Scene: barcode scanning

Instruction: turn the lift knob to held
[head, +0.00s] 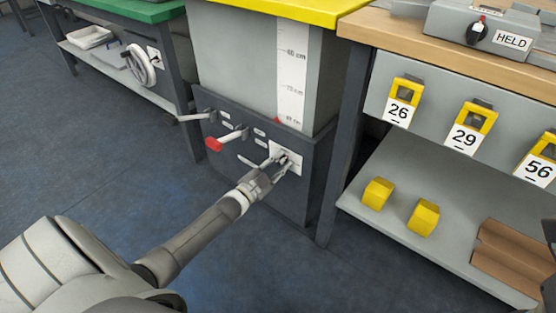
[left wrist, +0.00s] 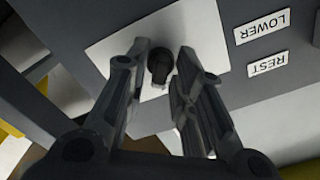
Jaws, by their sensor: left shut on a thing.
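The lift knob (left wrist: 160,65) is a small dark knob on a white plate (left wrist: 105,52) on the front of the grey lift cabinet (head: 240,148). The plate also shows in the head view (head: 292,151). My left gripper (head: 279,163) reaches the plate from the front. Its two dark fingers (left wrist: 163,62) are shut on the knob, one on each side, and partly hide it. In the left wrist view the labels LOWER (left wrist: 262,26) and REST (left wrist: 267,63) stand upside down to the right of the plate. The knob's exact setting cannot be read. My right gripper cannot be made out.
At right, a bench carries a box with another knob (head: 476,31) and a HELD label (head: 512,40). Yellow blocks (head: 377,193) lie on its lower shelf. The floor at left is clear.

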